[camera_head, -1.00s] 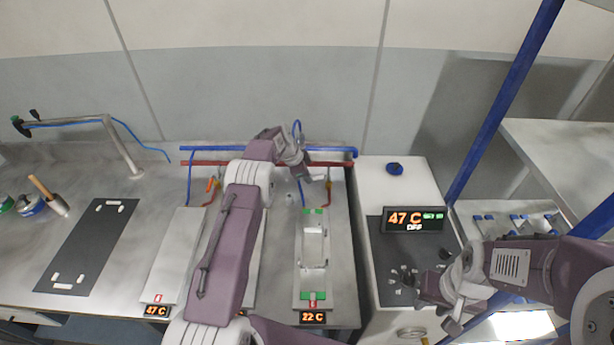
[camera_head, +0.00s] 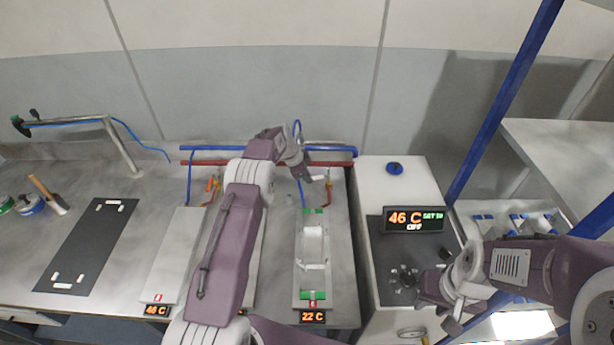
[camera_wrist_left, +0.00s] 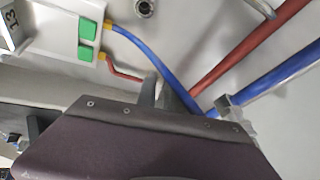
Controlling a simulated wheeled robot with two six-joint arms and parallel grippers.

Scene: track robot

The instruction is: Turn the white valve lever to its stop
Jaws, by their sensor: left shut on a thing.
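My left gripper (camera_head: 306,172) is at the pipes behind the plate marked 22 C, its jaws shut. The short white valve lever (camera_head: 319,178) shows at its fingertips, above a red and brass pipe fitting (camera_head: 328,190).
A blue pipe (camera_head: 220,149) and a red pipe (camera_head: 215,163) run along the wall. A white tray-like part (camera_head: 312,266) sits on the right plate. The control unit's display (camera_head: 414,219) reads 46 C. A mallet (camera_head: 45,190) and black mat (camera_head: 85,245) lie left.

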